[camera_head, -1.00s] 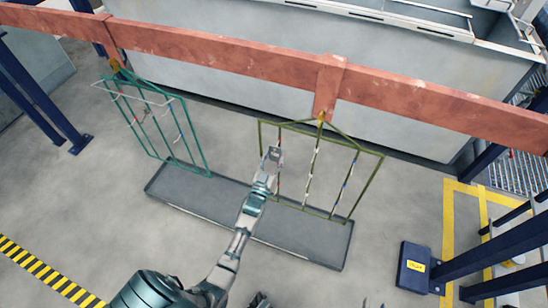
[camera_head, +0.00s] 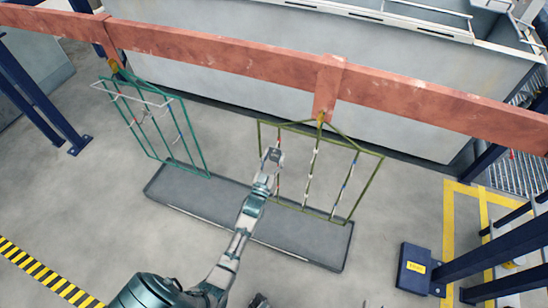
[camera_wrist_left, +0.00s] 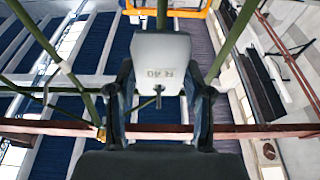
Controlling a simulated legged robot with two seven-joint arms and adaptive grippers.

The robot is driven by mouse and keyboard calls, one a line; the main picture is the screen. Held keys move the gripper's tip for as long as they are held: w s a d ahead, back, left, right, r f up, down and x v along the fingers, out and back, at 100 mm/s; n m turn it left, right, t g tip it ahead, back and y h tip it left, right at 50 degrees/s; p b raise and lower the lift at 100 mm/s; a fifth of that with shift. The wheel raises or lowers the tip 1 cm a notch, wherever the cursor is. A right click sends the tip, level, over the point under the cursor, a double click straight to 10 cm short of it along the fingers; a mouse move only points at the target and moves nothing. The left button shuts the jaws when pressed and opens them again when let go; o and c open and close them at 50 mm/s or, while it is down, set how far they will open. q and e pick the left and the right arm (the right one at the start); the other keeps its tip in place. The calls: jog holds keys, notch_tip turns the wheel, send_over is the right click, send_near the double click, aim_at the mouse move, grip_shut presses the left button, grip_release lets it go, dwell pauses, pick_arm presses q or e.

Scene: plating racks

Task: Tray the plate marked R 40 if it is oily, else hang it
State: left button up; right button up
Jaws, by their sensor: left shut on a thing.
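My left gripper (camera_head: 272,158) is at the left side of the olive rack (camera_head: 362,183), near its upper half. In the left wrist view its two dark fingers (camera_wrist_left: 160,100) are shut on a pale grey plate (camera_wrist_left: 160,52). The plate is marked R 40, and the mark reads clearly. The face that shows looks plain and light, with no clear oily patch; its other face is hidden. A small dark pin or hook (camera_wrist_left: 158,92) shows just below the plate's edge. I cannot tell whether the plate touches the rack. My right gripper is not in view.
A teal rack (camera_head: 195,140) hangs to the left from the red beam (camera_head: 230,55). A long grey tray (camera_head: 215,194) lies on the floor under both racks. Blue posts and a blue box (camera_head: 412,268) stand at the right. A large grey tank (camera_head: 420,120) is behind.

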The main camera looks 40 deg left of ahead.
pick_arm(q)
jog(key=o, duration=1.4)
jog(key=shift+c, duration=0.2)
jog(key=v, duration=1.2)
